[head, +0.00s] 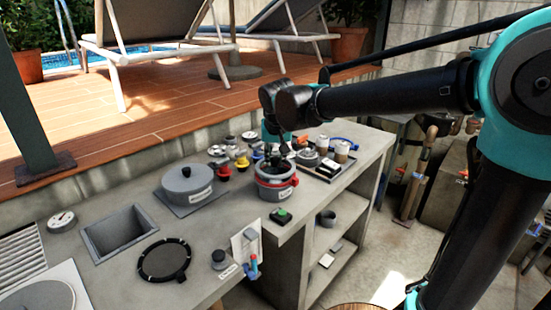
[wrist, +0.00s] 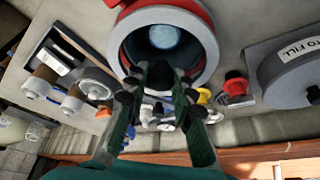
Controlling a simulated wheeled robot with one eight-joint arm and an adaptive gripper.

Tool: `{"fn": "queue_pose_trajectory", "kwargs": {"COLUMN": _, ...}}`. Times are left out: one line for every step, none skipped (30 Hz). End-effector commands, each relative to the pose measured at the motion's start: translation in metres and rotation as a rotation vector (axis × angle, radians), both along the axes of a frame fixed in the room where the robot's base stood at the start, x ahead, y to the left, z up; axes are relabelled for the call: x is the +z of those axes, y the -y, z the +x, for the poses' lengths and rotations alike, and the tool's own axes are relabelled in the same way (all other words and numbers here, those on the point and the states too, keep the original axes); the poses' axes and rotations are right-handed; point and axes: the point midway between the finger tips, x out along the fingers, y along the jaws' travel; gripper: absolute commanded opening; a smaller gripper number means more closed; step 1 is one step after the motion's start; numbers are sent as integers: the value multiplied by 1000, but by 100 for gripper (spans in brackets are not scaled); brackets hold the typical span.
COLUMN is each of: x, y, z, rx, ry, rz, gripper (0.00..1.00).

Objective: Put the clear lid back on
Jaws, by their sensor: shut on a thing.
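A grey pump pot (head: 274,190) with a red band stands on the counter, right of centre in the head view. In the wrist view the red band (wrist: 192,8) surrounds a grey ring with a dark opening and a pale bluish disc. The clear lid (wrist: 165,38) appears to be this see-through round piece over the pot's mouth; its edge is hard to make out. My gripper (wrist: 160,75) is shut on a small dark part at the near side, apparently the lid's handle. In the head view my gripper (head: 280,146) points down just over the pot. Whether the lid touches the pot is unclear.
A large grey lidded vessel (head: 187,184) stands left of the pot. Red and yellow knobs (head: 224,172) and small fittings sit behind. A tray (head: 325,166) with jars is at right. A black ring (head: 164,260) lies in front, beside a square sink (head: 120,232).

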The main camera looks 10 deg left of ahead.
Motion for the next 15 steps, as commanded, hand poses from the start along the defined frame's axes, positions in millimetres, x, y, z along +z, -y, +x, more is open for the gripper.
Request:
{"fn": "queue_pose_trajectory", "kwargs": {"x": 0, "y": 0, "z": 0, "rx": 0, "ry": 0, "rz": 0, "gripper": 0}}
{"fn": "queue_pose_trajectory", "kwargs": {"x": 0, "y": 0, "z": 0, "rx": 0, "ry": 0, "rz": 0, "gripper": 0}}
{"fn": "queue_pose_trajectory", "kwargs": {"x": 0, "y": 0, "z": 0, "rx": 0, "ry": 0, "rz": 0, "gripper": 0}}
{"fn": "queue_pose_trajectory", "kwargs": {"x": 0, "y": 0, "z": 0, "rx": 0, "ry": 0, "rz": 0, "gripper": 0}}
{"fn": "queue_pose_trajectory", "kwargs": {"x": 0, "y": 0, "z": 0, "rx": 0, "ry": 0, "rz": 0, "gripper": 0}}
{"fn": "queue_pose_trajectory", "kwargs": {"x": 0, "y": 0, "z": 0, "rx": 0, "ry": 0, "rz": 0, "gripper": 0}}
{"fn": "queue_pose_trajectory", "kwargs": {"x": 0, "y": 0, "z": 0, "rx": 0, "ry": 0, "rz": 0, "gripper": 0}}
{"fn": "queue_pose_trajectory", "kwargs": {"x": 0, "y": 0, "z": 0, "rx": 0, "ry": 0, "rz": 0, "gripper": 0}}
{"fn": "queue_pose_trajectory", "kwargs": {"x": 0, "y": 0, "z": 0, "rx": 0, "ry": 0, "rz": 0, "gripper": 0}}
{"fn": "queue_pose_trajectory", "kwargs": {"x": -1, "y": 0, "z": 0, "rx": 0, "ry": 0, "rz": 0, "gripper": 0}}
{"fn": "queue_pose_trajectory", "kwargs": {"x": -1, "y": 0, "z": 0, "rx": 0, "ry": 0, "rz": 0, "gripper": 0}}
{"fn": "queue_pose_trajectory", "kwargs": {"x": -2, "y": 0, "z": 0, "rx": 0, "ry": 0, "rz": 0, "gripper": 0}}
{"fn": "queue_pose_trajectory", "kwargs": {"x": -3, "y": 0, "z": 0, "rx": 0, "ry": 0, "rz": 0, "gripper": 0}}
{"fn": "queue_pose_trajectory", "kwargs": {"x": -4, "y": 0, "z": 0, "rx": 0, "ry": 0, "rz": 0, "gripper": 0}}
{"fn": "queue_pose_trajectory", "kwargs": {"x": -5, "y": 0, "z": 0, "rx": 0, "ry": 0, "rz": 0, "gripper": 0}}
